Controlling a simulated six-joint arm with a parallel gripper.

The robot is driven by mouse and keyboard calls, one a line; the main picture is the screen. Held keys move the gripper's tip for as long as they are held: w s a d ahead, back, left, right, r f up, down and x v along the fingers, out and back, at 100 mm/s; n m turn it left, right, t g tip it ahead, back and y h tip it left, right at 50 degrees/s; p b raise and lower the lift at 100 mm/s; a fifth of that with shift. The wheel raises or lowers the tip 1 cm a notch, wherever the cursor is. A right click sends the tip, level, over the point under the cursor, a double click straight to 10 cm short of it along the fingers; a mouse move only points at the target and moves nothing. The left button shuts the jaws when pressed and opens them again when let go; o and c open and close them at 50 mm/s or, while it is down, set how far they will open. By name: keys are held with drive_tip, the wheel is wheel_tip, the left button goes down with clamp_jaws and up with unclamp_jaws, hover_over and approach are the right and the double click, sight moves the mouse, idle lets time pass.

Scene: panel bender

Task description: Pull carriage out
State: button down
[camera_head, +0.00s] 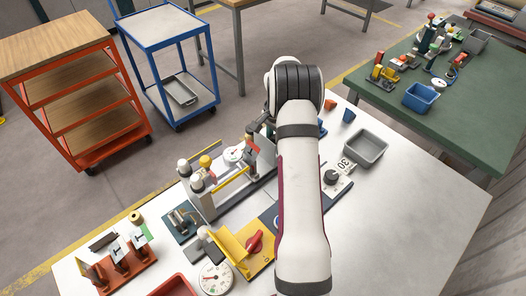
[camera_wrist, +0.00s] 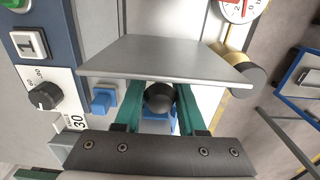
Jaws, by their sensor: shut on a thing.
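My gripper (camera_wrist: 159,96) shows in the wrist view with its two green fingers on either side of a dark round knob (camera_wrist: 158,98). It is shut on this knob. A flat grey plate (camera_wrist: 165,58), which looks like part of the carriage, lies just beyond the knob. How the knob joins the plate is hidden. In the head view the bender (camera_head: 213,207) stands on the white table, with grey rails and a yellow bar. My arm covers its right part there, and the fingers are hidden.
A grey tray (camera_head: 366,147) stands right of my arm on the white table (camera_head: 415,210). A dial knob (camera_wrist: 43,97) and a blue block (camera_wrist: 103,102) sit close left of my fingers. A round gauge (camera_head: 215,277) and a red-brown rack (camera_head: 122,262) stand at front left.

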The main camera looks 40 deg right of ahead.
drive_tip(key=shift+d, duration=0.85)
drive_tip(key=shift+r, duration=0.1)
drive_tip(key=c, duration=0.6)
unclamp_jaws()
wheel_tip(320, 180, up, 16)
drive_tip(key=shift+f, duration=0.15)
drive_tip(key=shift+a, duration=0.15)
